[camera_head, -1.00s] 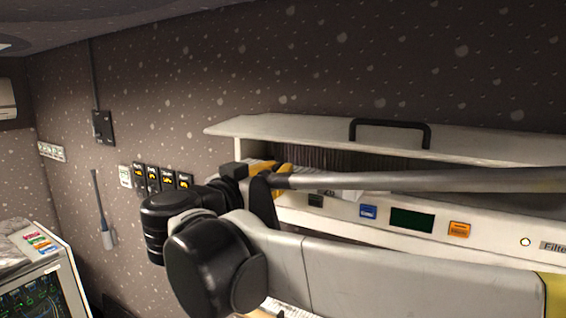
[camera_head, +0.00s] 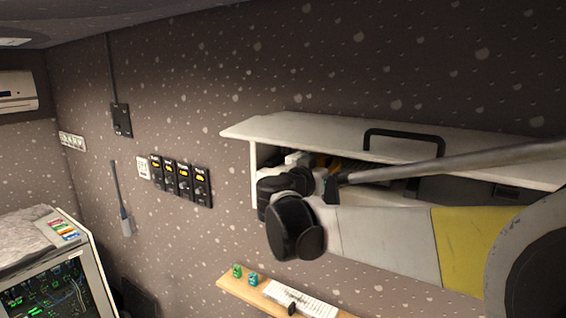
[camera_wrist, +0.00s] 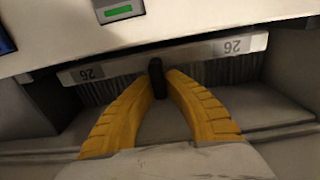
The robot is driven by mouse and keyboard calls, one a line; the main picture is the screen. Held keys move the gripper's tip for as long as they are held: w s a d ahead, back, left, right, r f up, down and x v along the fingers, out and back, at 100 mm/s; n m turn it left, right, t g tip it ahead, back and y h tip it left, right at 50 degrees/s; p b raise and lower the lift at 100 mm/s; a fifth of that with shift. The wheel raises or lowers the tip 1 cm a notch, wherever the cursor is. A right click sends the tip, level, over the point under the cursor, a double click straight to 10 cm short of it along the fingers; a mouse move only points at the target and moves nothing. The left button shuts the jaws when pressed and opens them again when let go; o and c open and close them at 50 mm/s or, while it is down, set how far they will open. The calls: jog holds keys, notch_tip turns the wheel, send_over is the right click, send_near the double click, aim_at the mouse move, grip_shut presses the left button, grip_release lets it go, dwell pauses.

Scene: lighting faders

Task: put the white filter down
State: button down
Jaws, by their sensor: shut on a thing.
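The white filter (camera_wrist: 120,68) shows in the wrist view as a pale strip labelled 26, with grey pleats along it and a black tab in the middle. My gripper (camera_wrist: 158,78) has its two yellow fingers closed on the black tab. In the head view my gripper (camera_head: 325,163) is at the left part of the opening of the white wall cabinet (camera_head: 300,130). There the arm and wrist hide most of the filter. I cannot tell from these views what supports the filter.
The cabinet has a black lid handle (camera_head: 403,138). A wooden shelf (camera_head: 232,285) below holds small coloured blocks and a white panel. Black wall switches (camera_head: 178,181) are to the left. An equipment rack (camera_head: 45,280) stands at lower left.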

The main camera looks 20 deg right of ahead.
jog(key=shift+w+f, duration=0.15)
jog(key=shift+f, duration=0.5)
jog(key=shift+f, duration=0.2)
jog(key=c, duration=1.6)
grip_release()
jog(key=shift+o, duration=0.2)
